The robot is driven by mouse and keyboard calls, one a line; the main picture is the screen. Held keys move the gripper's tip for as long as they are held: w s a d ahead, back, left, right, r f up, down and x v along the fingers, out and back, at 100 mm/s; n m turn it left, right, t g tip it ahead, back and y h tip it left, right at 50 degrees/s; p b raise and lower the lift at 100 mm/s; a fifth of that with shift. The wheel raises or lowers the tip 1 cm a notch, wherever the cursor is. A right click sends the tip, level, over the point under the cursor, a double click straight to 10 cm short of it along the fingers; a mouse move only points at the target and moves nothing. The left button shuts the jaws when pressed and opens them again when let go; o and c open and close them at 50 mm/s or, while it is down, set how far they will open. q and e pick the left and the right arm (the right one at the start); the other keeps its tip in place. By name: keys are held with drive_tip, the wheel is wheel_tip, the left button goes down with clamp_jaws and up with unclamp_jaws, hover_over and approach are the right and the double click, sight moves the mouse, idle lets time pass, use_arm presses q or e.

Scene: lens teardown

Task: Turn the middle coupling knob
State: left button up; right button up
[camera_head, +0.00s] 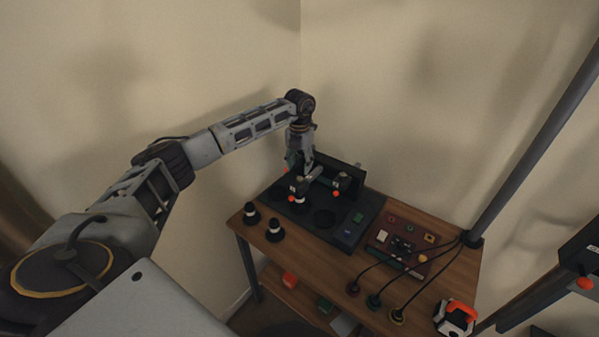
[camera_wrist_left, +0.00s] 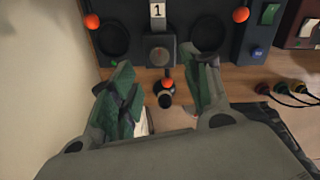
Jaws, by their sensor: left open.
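A black station (camera_head: 362,211) with dark round wells sits at the back of the wooden table, with orange-tipped parts on it. In the left wrist view, a grey square block with a round face (camera_wrist_left: 159,50) sits between two dark wells, below a white label "1" (camera_wrist_left: 157,10); I cannot tell for sure that it is the middle coupling knob. My left gripper (camera_head: 300,163) hangs over the station's left part. In the wrist view its green-padded fingers (camera_wrist_left: 158,68) are apart, with the block just beyond the gap. Contact is not visible.
A reddish board (camera_head: 400,240) with coloured parts and cables lies right of the station. An orange-and-white object (camera_head: 456,317) is near the right front edge. A dark pole (camera_head: 535,140) rises at the right.

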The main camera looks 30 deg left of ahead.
sight(300, 178)
use_arm(q)
drive_tip(key=shift+r, duration=3)
